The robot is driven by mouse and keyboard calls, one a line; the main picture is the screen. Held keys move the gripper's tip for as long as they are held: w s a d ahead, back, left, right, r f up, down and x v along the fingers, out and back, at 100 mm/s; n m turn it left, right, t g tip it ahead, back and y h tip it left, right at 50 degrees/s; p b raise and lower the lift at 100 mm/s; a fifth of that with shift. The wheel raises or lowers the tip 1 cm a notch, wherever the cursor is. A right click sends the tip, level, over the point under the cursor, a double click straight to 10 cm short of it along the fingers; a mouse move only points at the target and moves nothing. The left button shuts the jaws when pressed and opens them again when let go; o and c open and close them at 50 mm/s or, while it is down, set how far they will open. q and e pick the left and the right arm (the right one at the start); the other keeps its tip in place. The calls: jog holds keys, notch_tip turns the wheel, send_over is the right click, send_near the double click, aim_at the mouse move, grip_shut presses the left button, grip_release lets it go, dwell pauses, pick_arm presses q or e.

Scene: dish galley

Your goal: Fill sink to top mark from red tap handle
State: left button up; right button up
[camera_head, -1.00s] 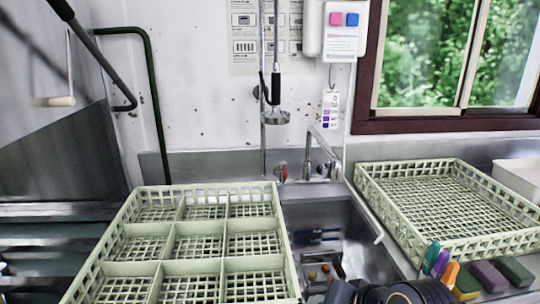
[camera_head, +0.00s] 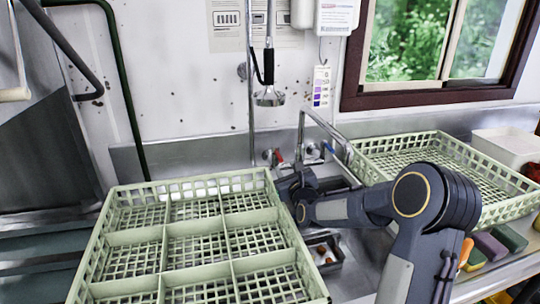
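The red tap handle (camera_head: 278,157) is on the left of the tap (camera_head: 313,152) at the back wall, above the sink. A blue handle (camera_head: 328,148) is on the tap's right side. The steel sink (camera_head: 352,252) lies below, largely covered by my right arm and the green rack. No level mark or clear water surface can be made out in it. My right gripper (camera_head: 289,178) is just in front of and below the red handle, apart from it or touching: I cannot tell. Its fingers are dark and small, so their opening is unclear. My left gripper is out of view.
A pale green compartment rack (camera_head: 165,236) stands left of the sink, close to my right gripper. Another green rack (camera_head: 440,142) stands to the right. A spray head (camera_head: 269,97) hangs above the tap. Sponges (camera_head: 489,246) lie at the right front.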

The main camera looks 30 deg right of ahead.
aim_at(282, 161)
jog(key=shift+w+d+m, duration=0.2)
jog(key=shift+w+m, duration=0.2)
jog(key=shift+w, duration=0.25)
jog(key=p+x, duration=0.2)
jog(key=x, duration=0.4)
jog(key=shift+w+d, duration=0.2)
jog(key=shift+w, duration=0.3)
jog(key=shift+c, duration=0.2)
grip_shut()
